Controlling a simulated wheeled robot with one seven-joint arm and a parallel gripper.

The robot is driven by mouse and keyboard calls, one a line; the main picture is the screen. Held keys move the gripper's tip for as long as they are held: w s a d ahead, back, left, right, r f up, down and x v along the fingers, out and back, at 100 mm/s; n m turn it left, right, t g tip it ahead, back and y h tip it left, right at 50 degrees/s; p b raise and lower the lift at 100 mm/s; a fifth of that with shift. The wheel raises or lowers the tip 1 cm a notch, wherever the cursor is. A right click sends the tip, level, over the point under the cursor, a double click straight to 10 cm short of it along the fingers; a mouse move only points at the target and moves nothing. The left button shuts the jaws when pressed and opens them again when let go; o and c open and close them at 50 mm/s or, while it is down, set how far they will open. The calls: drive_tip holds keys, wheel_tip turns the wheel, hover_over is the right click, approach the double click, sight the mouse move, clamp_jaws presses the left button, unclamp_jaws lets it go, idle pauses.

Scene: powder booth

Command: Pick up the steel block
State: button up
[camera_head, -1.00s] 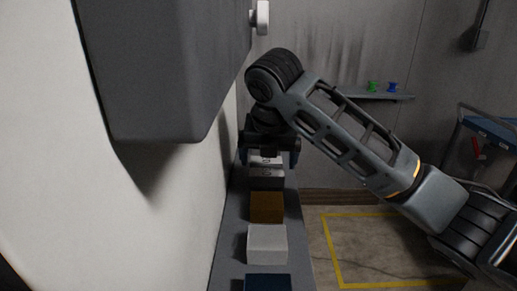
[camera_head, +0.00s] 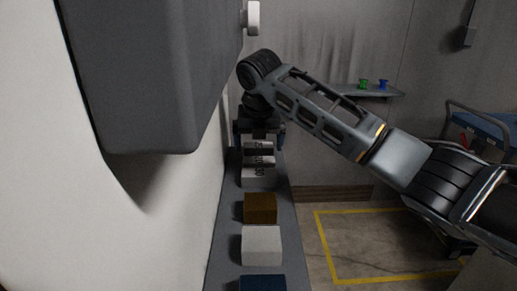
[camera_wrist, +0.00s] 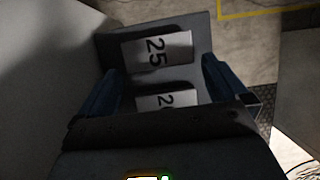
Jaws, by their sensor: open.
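My gripper (camera_head: 259,138) is open above the far part of a narrow grey ledge (camera_head: 283,225). In the wrist view its two blue fingers (camera_wrist: 161,88) stand apart, with nothing held. Between and beyond them lie two pale-faced blocks, one marked 25 (camera_wrist: 157,50) and a nearer one (camera_wrist: 167,101) whose marking is partly hidden. In the head view, pale numbered blocks (camera_head: 258,177) stand below the gripper. Nearer on the ledge are a brown-yellow block (camera_head: 260,208), a light grey block (camera_head: 262,246) and a dark blue block (camera_head: 262,284). I cannot tell which is the steel block.
A pale wall and a large dark grey box (camera_head: 135,80) border the ledge on the left. A blue-topped cart (camera_head: 485,127) stands right. Yellow-marked floor is open.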

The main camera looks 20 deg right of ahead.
drive_tip(key=shift+w+d, duration=0.3)
drive_tip(key=shift+w, duration=0.65)
drive_tip(key=shift+w+f, duration=0.15)
drive_tip(key=shift+f, duration=0.4)
drive_tip(key=shift+c, duration=0.4)
drive_tip(key=c, duration=1)
drive_tip(key=shift+d+r, duration=0.15)
drive_tip(key=shift+r, duration=0.65)
drive_tip(key=s+d, duration=0.2)
drive_tip(key=d, duration=0.3)
drive_tip(key=s+d+b, duration=0.1)
drive_tip(key=d, duration=0.5)
drive_tip(key=s+d, duration=0.2)
drive_tip(key=d, duration=0.4)
drive_tip(key=shift+s+b, duration=0.3)
